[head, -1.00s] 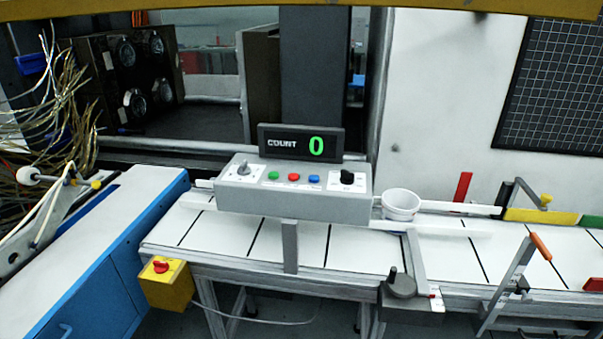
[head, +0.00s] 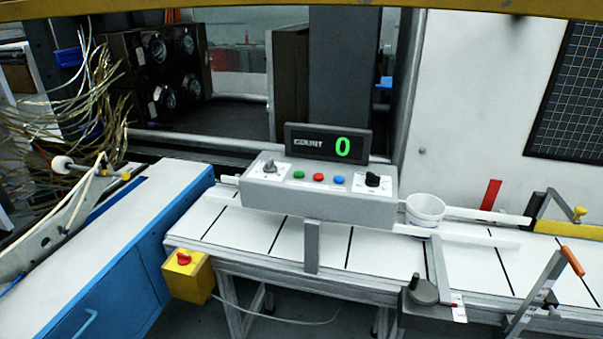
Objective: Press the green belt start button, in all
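The green button (head: 299,175) is on the sloped top of the grey control box (head: 330,206), left of a red button (head: 318,177) and a blue button (head: 339,180). A knob sits at each end of that panel. The count display (head: 328,145) behind the box reads 0. The box stands over the white belt (head: 262,233) on a grey post. Neither of my grippers shows in the head view.
A white cup (head: 425,208) is right of the box. A yellow box with a red knob (head: 187,275) hangs at the belt's front left. A blue and white cabinet (head: 110,270) stands at left. An orange-tipped lever (head: 543,285) rises at right.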

